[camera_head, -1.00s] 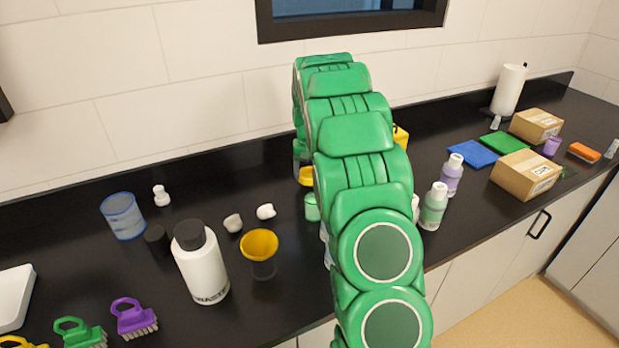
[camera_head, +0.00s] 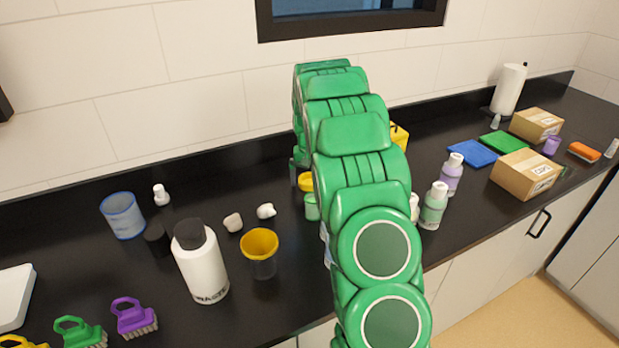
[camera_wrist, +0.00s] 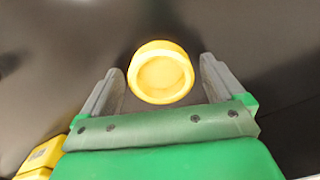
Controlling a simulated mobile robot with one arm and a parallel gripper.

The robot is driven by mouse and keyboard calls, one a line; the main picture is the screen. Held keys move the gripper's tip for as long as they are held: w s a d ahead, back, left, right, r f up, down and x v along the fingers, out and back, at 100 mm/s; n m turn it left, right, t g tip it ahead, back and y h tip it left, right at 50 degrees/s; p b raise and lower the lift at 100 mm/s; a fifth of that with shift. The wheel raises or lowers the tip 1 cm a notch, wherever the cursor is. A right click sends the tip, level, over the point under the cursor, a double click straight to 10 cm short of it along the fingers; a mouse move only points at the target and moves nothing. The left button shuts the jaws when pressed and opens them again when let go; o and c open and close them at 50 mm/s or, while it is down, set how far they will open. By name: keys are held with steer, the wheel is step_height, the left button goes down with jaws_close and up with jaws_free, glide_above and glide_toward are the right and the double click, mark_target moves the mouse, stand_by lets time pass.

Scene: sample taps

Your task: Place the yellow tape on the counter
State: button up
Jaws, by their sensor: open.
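A round yellow piece with a recessed centre, which looks like the yellow tape (camera_wrist: 161,73), shows in the wrist view between the two fingers of my gripper (camera_wrist: 162,82). The fingers are open, with a gap on both sides of it. Dark surface shows around the tape; I cannot tell whether it rests on the counter. In the head view my green arm hides most of the gripper, and a bit of yellow (camera_head: 306,182) shows at the arm's left edge. The black counter (camera_head: 120,270) runs along the wall.
A yellow box (camera_head: 399,138) stands behind my arm and shows at the wrist view's lower left. A white bottle (camera_head: 203,265), yellow funnel (camera_head: 259,243) and brushes are left. Bottles (camera_head: 433,206) and cartons (camera_head: 526,174) are right.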

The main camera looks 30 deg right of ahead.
steer(key=shift+r, duration=0.15)
step_height(320, 180, up, 12)
steer(key=s+a+r+n, duration=0.1)
steer(key=s+a+r, duration=0.4)
steer(key=s+a, duration=0.3)
steer(key=s+a+n, duration=0.1)
steer(key=s+a, duration=0.3)
steer(key=s, duration=1)
steer(key=s+a+n+g, duration=0.1)
steer(key=s+a, duration=0.4)
steer(key=s, duration=0.8)
steer(key=s+a+f+n, duration=0.1)
steer(key=s+a, duration=0.3)
steer(key=s, duration=1)
steer(key=shift+s+a+n+g, duration=0.3)
steer(key=shift+g, duration=0.1)
